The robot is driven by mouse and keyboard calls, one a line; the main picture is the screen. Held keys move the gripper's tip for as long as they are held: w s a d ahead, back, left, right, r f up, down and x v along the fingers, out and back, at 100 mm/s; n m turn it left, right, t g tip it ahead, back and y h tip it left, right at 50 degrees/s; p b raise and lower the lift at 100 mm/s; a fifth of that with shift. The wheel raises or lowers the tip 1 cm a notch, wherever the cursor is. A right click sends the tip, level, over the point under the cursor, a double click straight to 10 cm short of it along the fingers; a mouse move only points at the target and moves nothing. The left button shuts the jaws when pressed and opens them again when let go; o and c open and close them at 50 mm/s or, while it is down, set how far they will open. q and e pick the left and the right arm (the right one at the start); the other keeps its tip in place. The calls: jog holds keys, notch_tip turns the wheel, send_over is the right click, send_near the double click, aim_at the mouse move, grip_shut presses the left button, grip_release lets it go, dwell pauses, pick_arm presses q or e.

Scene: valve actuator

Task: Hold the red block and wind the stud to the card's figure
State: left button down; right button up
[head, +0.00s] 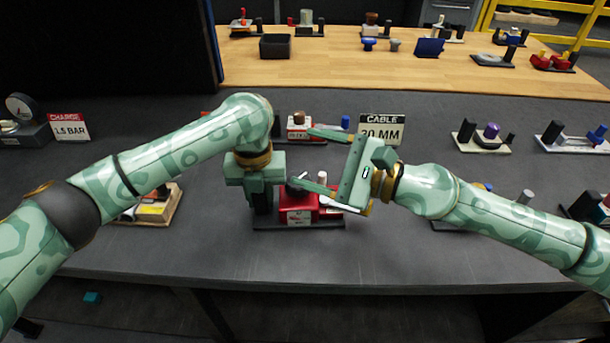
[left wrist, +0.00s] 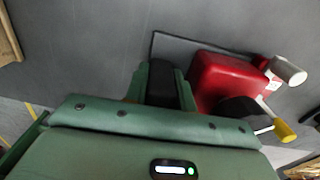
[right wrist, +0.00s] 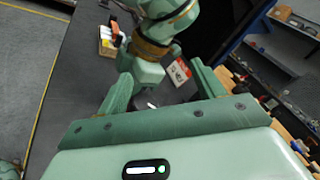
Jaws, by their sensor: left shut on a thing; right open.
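The red block (head: 300,213) with a white label sits on a dark base plate near the front of the grey table. It also shows in the left wrist view (left wrist: 222,80), beside a dark round part (left wrist: 240,110) and a pale cylinder (left wrist: 290,70). My left gripper (head: 262,198) is shut on a black post (left wrist: 161,82) beside the red block. My right gripper (head: 300,158) is open and empty, its fingers pointing left above and behind the block. One card (head: 381,130) reads CABLE 20 MM; another (head: 68,127) reads CHARGE 1.5 BAR. I cannot tell which part is the stud.
A round gauge (head: 20,106) stands at the far left. A yellow-and-white unit (head: 152,206) is left of my left gripper. More units stand at the right, including one with a purple knob (head: 491,131). A wooden table (head: 330,68) behind holds several others.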

jog(key=w+a+r+n+g+h, duration=0.1)
jog(key=w+r+n+g+h, duration=0.15)
jog(key=w+r, duration=0.3)
jog(key=m+g+h, duration=0.4)
jog(key=g+h, duration=0.1)
jog(key=g, duration=0.2)
send_near(304, 177)
jog(key=shift+t, duration=0.25)
jog(key=x, duration=0.6)
jog(key=s+x, duration=0.1)
jog(key=x, duration=0.2)
jog(key=shift+a+f, duration=0.1)
jog(key=shift+a, duration=0.25)
jog(key=shift+c, duration=0.3)
jog(key=c, duration=0.9)
